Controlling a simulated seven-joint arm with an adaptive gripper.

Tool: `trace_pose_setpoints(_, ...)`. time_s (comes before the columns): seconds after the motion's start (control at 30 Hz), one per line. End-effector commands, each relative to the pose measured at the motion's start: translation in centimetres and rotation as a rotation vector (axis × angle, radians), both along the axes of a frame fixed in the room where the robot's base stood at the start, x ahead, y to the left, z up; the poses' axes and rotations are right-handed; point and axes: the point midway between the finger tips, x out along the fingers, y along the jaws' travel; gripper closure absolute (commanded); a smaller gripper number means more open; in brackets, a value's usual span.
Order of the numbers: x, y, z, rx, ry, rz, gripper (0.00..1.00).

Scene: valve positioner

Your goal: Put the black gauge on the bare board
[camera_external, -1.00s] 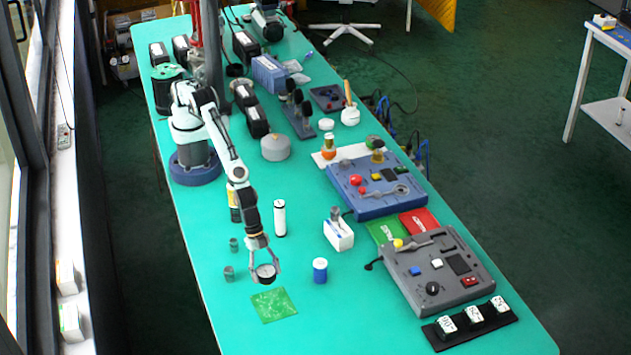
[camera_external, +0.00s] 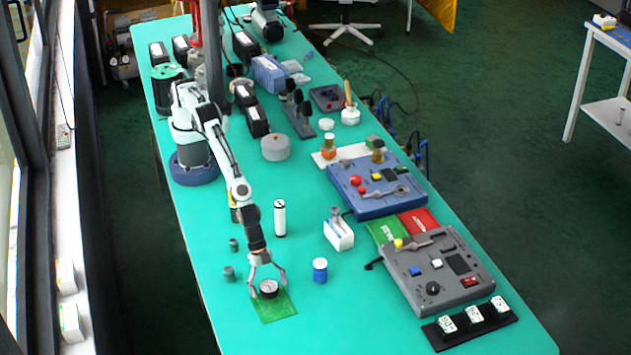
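The black gauge (camera_external: 268,288), a short round piece with a pale face, sits on the upper part of the bare green board (camera_external: 277,308), which lies flat on the table. My gripper (camera_external: 268,285) is just over the gauge, pointing down. Its two fingers are spread to either side of the gauge, with a small gap seeming to show on each side. The fingers partly cover the board's upper edge. Exact contact under the gauge is too small to tell.
A blue jar with a white lid (camera_external: 320,270) stands right of the board. Two small grey-green pieces (camera_external: 229,274) lie to the left. A white cylinder (camera_external: 280,218) stands behind. A grey control box (camera_external: 420,275) is farther right. The table in front is clear.

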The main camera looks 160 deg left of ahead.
Motion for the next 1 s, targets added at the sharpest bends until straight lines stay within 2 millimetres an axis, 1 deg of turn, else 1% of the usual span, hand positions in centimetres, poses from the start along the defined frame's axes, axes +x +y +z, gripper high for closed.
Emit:
trace_pose_setpoints(0.17, 0.0, 0.0, 0.0, 0.0, 0.0, 0.0, 0.21)
trace_pose_setpoints(0.27, 0.0, 0.0, 0.6, 0.0, -0.001, 0.0, 0.21)
trace_pose_setpoints(0.37, -0.5, -0.1, 1.9, 0.0, -0.002, 0.0, 0.21)
trace_pose_setpoints(0.47, -1.3, -0.3, 3.8, 0.0, -0.003, -0.001, 0.21)
trace_pose_setpoints(0.6, -2.6, -0.6, 7.0, 0.0, -0.004, 0.0, 0.21)
trace_pose_setpoints(0.73, -3.6, -0.8, 9.3, 0.0, -0.004, 0.001, 0.21)
trace_pose_setpoints(0.8, -4.0, -0.8, 10.3, 0.0, -0.003, 0.001, 0.21)
trace_pose_setpoints(0.9, -4.4, -0.9, 11.1, 0.0, -0.001, 0.0, 0.21)
trace_pose_setpoints(1.0, -4.5, -0.9, 11.4, 0.001, 0.0, 0.0, 0.21)
